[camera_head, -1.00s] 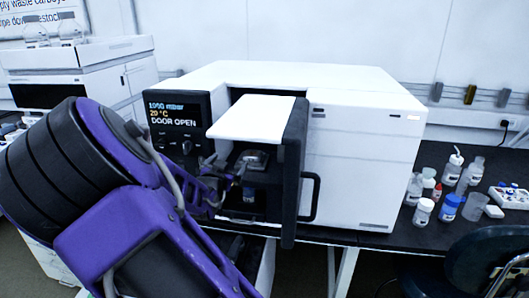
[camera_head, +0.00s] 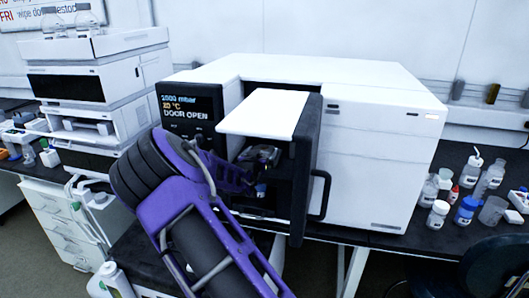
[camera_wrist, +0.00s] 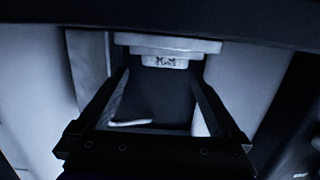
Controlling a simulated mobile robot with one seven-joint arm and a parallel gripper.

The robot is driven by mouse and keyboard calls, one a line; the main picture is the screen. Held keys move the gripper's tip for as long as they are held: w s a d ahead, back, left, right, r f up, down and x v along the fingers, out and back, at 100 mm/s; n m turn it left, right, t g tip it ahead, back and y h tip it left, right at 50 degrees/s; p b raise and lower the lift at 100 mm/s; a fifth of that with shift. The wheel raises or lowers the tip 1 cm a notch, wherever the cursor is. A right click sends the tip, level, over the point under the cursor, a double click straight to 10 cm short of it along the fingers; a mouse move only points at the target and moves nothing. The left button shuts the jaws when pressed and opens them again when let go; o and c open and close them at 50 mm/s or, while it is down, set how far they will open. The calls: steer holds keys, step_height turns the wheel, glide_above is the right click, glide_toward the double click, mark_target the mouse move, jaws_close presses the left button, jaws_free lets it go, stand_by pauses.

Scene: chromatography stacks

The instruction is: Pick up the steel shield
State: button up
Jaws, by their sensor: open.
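My gripper (camera_head: 258,172) is inside the open front bay of the white instrument (camera_head: 375,140) in the head view. In the wrist view my gripper (camera_wrist: 160,82) shows as two dark fingers standing apart, with nothing held between them. Just past the fingertips is a pale grey block (camera_wrist: 170,44) with a smaller marked piece under it. I cannot tell whether this is the steel shield. In the head view the inside of the bay is dark and partly hidden by my arm, and no shield can be made out for sure.
The instrument's dark door (camera_head: 304,170) with a handle stands open, right of the bay. A white panel (camera_head: 265,115) juts out above the bay. Bottles (camera_head: 438,214) stand on the black bench at right. Another stacked instrument (camera_head: 105,90) is at left.

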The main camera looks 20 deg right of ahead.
mark_target(264, 148)
steer(key=shift+a+f+x, duration=0.1)
steer(key=shift+a+x, duration=0.05)
steer(key=shift+x, duration=1.25)
steer(key=shift+a+f+x, duration=0.1)
steer(key=shift+f+x, duration=0.05)
steer(key=shift+x, duration=1.3)
steer(key=shift+w, duration=0.1)
steer(key=c, duration=1.5)
